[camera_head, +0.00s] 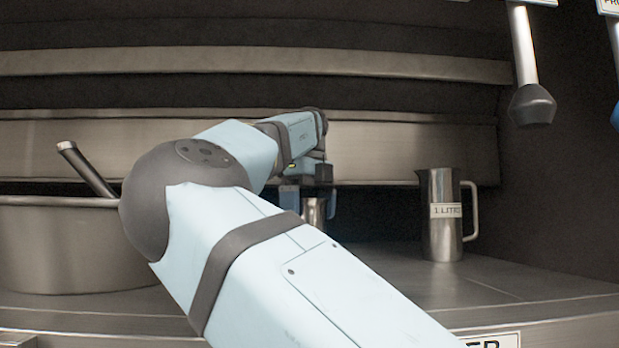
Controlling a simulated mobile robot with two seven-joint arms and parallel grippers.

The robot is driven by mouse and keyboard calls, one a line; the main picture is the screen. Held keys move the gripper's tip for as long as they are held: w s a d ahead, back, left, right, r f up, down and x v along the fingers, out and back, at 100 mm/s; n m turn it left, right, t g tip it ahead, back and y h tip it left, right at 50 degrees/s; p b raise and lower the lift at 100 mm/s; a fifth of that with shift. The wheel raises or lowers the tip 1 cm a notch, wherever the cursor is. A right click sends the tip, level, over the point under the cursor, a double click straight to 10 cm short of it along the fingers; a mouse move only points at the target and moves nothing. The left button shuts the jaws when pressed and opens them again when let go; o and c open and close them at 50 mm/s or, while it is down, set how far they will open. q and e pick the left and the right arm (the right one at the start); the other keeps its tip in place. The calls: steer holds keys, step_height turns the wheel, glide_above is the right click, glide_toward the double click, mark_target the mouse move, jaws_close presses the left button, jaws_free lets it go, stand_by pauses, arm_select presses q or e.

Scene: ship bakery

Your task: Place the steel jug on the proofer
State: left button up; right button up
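A steel jug (440,235) with a handle on its right and a "1 LITRE" label stands upright on the steel top (400,290), right of centre. A smaller steel vessel (314,212) shows partly at the centre, behind my arm. My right arm reaches in from the lower right, and its gripper (309,197) is at this vessel, pointing down, with blue fingers beside it. I cannot tell if the fingers touch it. The gripper is left of the labelled jug and apart from it. My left gripper is not in view. I cannot identify the proofer for certain.
A large steel bowl (60,250) with a dark-handled tool (88,170) in it stands at the left. Steel shelves or panels (400,140) run across the back. A dark-tipped utensil (531,100) hangs at upper right. A cut-off label (492,341) ends in "ER".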

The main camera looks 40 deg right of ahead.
step_height(320, 180, up, 11)
steer(key=shift+f, duration=0.2)
stand_by(0.3)
steer(key=shift+d, duration=0.1)
stand_by(0.3)
step_height(320, 180, down, 12)
steer(key=shift+r, duration=1.1)
